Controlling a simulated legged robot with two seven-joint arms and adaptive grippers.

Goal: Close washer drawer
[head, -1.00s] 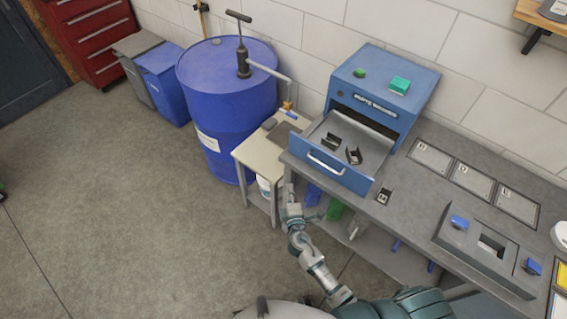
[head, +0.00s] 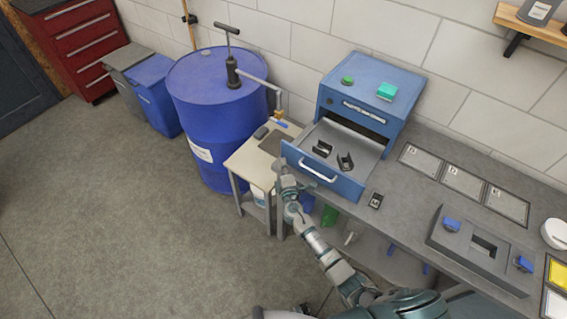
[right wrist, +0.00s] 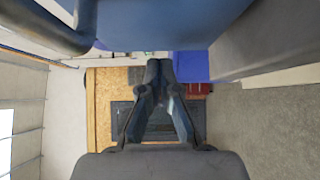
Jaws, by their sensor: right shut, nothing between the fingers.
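The blue parts washer (head: 375,88) stands on the grey workbench against the wall. Its drawer (head: 350,187) is pulled out toward me, with a pale bar handle (head: 318,171) on its front. Two dark brackets (head: 345,161) lie in the drawer. My right gripper (head: 280,168) is shut and empty, just in front of the left part of the drawer front and a little below the handle. In the right wrist view the shut fingers (right wrist: 159,70) show below a large blue surface and a dark bar at top left. I cannot tell whether they touch the drawer. My left gripper is not in view.
A small beige table (head: 250,160) and a blue drum (head: 215,110) with a pump stand left of the drawer. The workbench (head: 400,215) carries framed plates, a small dark item and a grey fixture (head: 485,245). The floor at left is clear.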

